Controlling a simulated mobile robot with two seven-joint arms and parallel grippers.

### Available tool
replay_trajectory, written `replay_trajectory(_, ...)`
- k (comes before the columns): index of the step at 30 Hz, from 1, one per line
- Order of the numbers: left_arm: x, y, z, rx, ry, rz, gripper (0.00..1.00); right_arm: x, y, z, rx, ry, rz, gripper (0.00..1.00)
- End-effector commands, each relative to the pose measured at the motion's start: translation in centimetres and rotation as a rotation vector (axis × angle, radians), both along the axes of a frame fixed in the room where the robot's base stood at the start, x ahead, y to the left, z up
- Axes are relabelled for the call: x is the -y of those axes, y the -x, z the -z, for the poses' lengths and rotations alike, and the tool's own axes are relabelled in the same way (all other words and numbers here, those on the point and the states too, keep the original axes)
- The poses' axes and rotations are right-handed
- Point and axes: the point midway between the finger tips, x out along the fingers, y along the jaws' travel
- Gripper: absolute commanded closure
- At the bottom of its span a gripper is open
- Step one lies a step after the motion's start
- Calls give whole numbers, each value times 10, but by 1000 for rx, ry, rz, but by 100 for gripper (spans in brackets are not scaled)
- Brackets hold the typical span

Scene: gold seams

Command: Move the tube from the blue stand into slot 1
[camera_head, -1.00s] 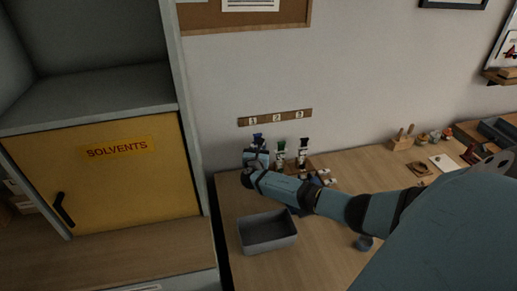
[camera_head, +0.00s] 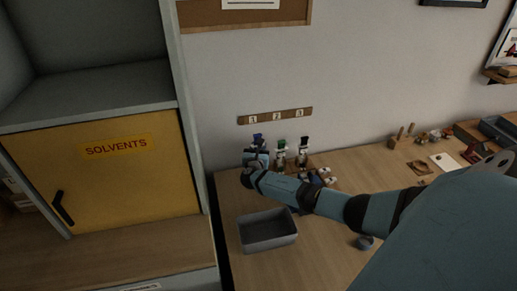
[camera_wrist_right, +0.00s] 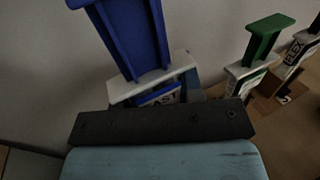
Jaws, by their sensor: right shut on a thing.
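A tube with a blue top (camera_head: 258,138) stands at the left of a row at the wall, below number 1 on the wall strip (camera_head: 265,119). Its blue plunger and pale flange fill the middle of the right wrist view (camera_wrist_right: 135,40), with a partly covered label. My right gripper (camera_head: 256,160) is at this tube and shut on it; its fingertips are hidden. A green-topped tube (camera_head: 281,146) and a black-topped tube (camera_head: 303,147) stand to the right, in a wooden rack (camera_head: 316,160) partly hidden by my arm. No blue stand can be made out clearly. My left gripper is not in view.
A grey open bin (camera_head: 267,231) stands on the table in front of my right forearm. A small round grey-blue thing (camera_head: 365,242) lies near the arm. A yellow solvents cabinet (camera_head: 120,190) is at the left. Small wooden items and a card (camera_head: 444,161) are at the right.

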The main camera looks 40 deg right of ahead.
Motion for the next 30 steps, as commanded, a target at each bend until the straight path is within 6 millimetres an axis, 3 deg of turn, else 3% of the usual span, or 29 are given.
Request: replay_trajectory(30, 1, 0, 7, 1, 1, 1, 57, 0, 0, 9, 1, 1, 0, 93)
